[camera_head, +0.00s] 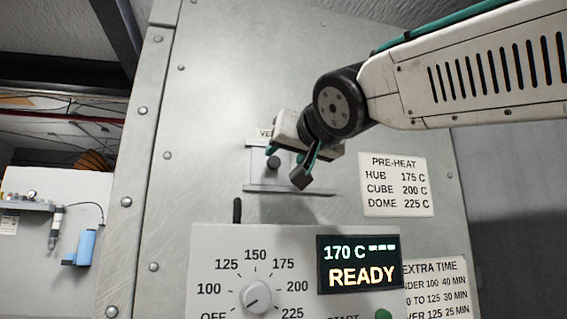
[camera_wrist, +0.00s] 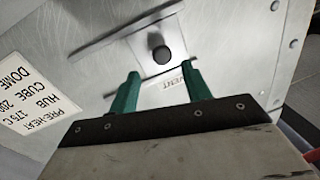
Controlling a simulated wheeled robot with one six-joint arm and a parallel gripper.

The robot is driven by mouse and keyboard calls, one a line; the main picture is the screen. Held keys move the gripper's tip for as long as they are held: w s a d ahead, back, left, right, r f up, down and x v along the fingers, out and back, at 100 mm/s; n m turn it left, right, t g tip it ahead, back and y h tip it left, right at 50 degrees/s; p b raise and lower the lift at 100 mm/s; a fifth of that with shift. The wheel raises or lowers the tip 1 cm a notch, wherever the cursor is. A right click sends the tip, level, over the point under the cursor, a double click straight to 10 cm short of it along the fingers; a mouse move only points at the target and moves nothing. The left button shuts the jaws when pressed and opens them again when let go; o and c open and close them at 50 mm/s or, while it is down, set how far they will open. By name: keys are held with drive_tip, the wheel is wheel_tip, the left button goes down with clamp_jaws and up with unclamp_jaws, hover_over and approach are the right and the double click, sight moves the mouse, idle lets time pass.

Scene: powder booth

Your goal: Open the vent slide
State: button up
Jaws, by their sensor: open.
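The vent slide (camera_head: 257,172) is a grey metal plate with a dark round knob (camera_head: 273,162), set between rails on the booth's metal front. A partly hidden label (camera_head: 264,134) sits just above it. My gripper (camera_head: 287,166) is in front of the slide, with its fingers spread. In the wrist view, the knob (camera_wrist: 162,55) shows beyond the gap between the green fingertips (camera_wrist: 160,84), with nothing held. The slide plate (camera_wrist: 146,42) and the VENT label (camera_wrist: 176,84) also show there. I cannot tell how far the fingertips are from the panel.
A control box with a dial (camera_head: 256,297) and a READY display (camera_head: 358,264) juts out below the slide. A pre-heat card (camera_head: 396,185) is to the right.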

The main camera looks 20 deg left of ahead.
sight(276, 161)
drive_tip(key=x, duration=0.6)
drive_tip(key=shift+s+a, duration=0.1)
